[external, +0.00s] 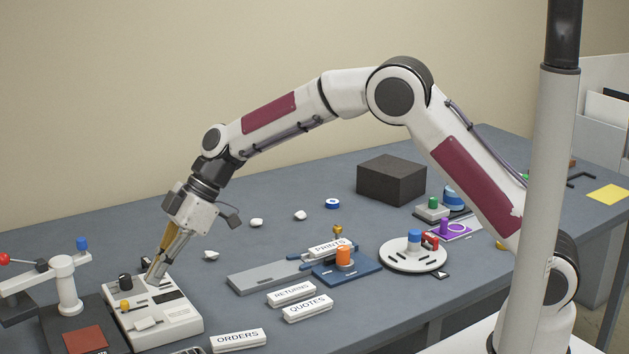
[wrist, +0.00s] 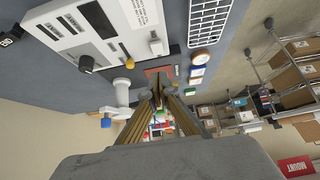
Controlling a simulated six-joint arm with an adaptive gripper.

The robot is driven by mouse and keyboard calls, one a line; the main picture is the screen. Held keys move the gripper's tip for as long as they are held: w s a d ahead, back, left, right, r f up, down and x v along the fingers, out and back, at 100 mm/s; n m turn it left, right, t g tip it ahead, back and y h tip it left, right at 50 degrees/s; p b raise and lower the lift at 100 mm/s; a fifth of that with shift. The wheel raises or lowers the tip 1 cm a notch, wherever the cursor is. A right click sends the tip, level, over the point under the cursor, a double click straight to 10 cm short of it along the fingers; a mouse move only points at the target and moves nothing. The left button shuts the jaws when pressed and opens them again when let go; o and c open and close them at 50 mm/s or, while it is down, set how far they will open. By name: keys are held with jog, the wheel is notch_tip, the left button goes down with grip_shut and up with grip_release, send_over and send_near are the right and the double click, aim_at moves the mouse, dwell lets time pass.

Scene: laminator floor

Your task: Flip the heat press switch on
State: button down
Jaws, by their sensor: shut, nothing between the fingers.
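A white control box (external: 190,327) stands at the front left of the table. It carries a black knob (external: 125,281), a small yellow knob (external: 125,304), a dark display strip and a pale raised switch-like part (external: 147,323). The box (wrist: 62,38) also shows upside down in the wrist view, with the pale part (wrist: 158,46) near its edge. Its on or off position is too small to tell. My gripper (external: 154,278) is shut and empty, pointing down at the rear part of the box. Contact with the box cannot be told. Its fingertips (wrist: 158,82) converge in the wrist view.
A white press-like stand (external: 65,285) with a red-tipped handle and a brown-red plate (external: 84,338) is close on the left. Label blocks, including the ORDERS block (external: 238,340), lie to the right. A dark block (external: 391,180) stands farther back.

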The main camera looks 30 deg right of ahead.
aim_at(150, 319)
jog(key=x, duration=0.3)
jog(key=shift+a+f, duration=0.2)
jog(key=shift+f, duration=0.05)
jog(key=f, duration=0.2)
jog(key=shift+d+f, duration=0.2)
jog(key=shift+f, duration=0.2)
jog(key=shift+d+f, duration=0.1)
jog(key=shift+f, duration=0.45)
jog(key=shift+d+f, duration=0.2)
jog(key=shift+f, duration=0.25)
jog(key=shift+r, duration=0.35)
jog(key=shift+r, duration=0.45)
jog(key=shift+r, duration=0.15)
